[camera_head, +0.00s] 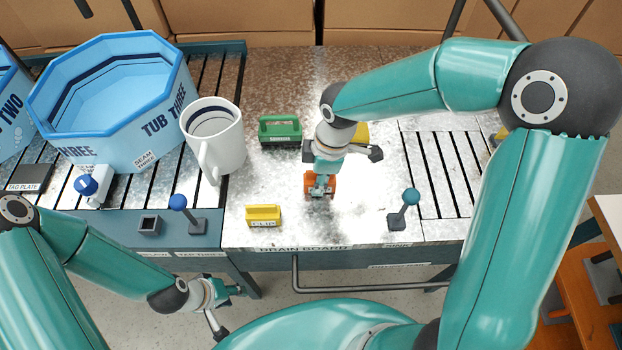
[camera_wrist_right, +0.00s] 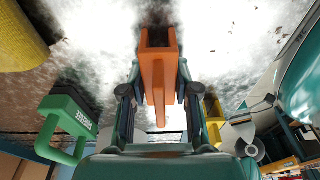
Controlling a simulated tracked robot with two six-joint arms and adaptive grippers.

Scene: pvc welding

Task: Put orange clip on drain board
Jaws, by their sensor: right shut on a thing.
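The orange clip (camera_head: 309,184) is between the fingers of my right gripper (camera_head: 320,180), over the middle of the metal drain board (camera_head: 285,185). In the right wrist view the orange clip (camera_wrist_right: 158,75) sits upright between both fingers of my right gripper (camera_wrist_right: 157,100), which is shut on it. Its far end points at the board's surface; I cannot tell whether it touches. My left gripper (camera_head: 228,292) is low in front of the bench, away from the clip. Its jaw opening is too small to make out.
A white mug (camera_head: 225,135) and blue tub (camera_head: 115,140) are left.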

